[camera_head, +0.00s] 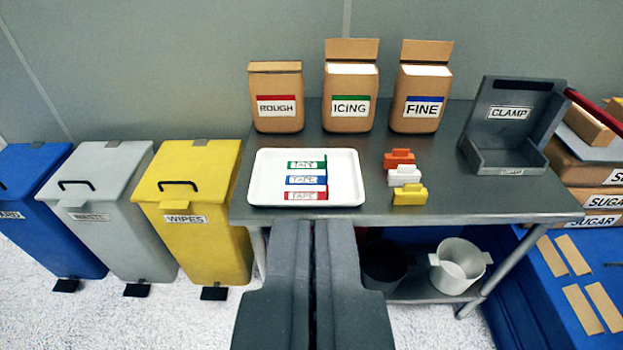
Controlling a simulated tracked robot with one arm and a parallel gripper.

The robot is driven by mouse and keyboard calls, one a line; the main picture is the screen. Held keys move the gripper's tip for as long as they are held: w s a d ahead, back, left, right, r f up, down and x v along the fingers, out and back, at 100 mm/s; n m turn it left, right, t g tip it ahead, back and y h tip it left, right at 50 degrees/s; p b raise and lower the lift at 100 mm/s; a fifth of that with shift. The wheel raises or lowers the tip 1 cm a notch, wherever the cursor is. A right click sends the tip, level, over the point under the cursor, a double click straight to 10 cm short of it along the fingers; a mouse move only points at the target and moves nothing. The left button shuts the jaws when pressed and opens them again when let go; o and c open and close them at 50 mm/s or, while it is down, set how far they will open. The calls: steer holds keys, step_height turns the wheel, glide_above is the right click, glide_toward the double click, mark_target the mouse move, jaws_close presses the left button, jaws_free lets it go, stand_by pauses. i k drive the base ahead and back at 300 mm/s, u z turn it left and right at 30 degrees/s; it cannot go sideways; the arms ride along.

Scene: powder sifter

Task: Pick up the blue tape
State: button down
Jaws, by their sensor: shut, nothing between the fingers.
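The blue tape (306,181) lies in the white tray (259,185) on the grey table. Its label reads TAPE. The green tape (306,165) lies just behind it and the red tape (306,195) just in front of it. My gripper (312,225) is shut and empty. Its two dark fingers reach up from the bottom of the view, with the tips just below the tray's front edge in the picture. The tapes are in full view.
Three bags (349,98) stand behind the tray. Small red, white and yellow clips (404,176) lie right of it. A clamp box (506,125) stands at the table's right. Bins (191,190) stand left of the table. Buckets (459,267) sit on the lower shelf.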

mark_target(290, 180)
steer(key=u, duration=0.5)
steer(key=k, duration=1.25)
steer(key=u, duration=0.55)
steer(key=i, duration=2.05)
steer(key=z, duration=1.2)
steer(key=i, duration=0.5)
steer(key=z, duration=0.35)
steer(key=k, duration=0.95)
steer(key=z, duration=0.2)
steer(key=i, duration=0.45)
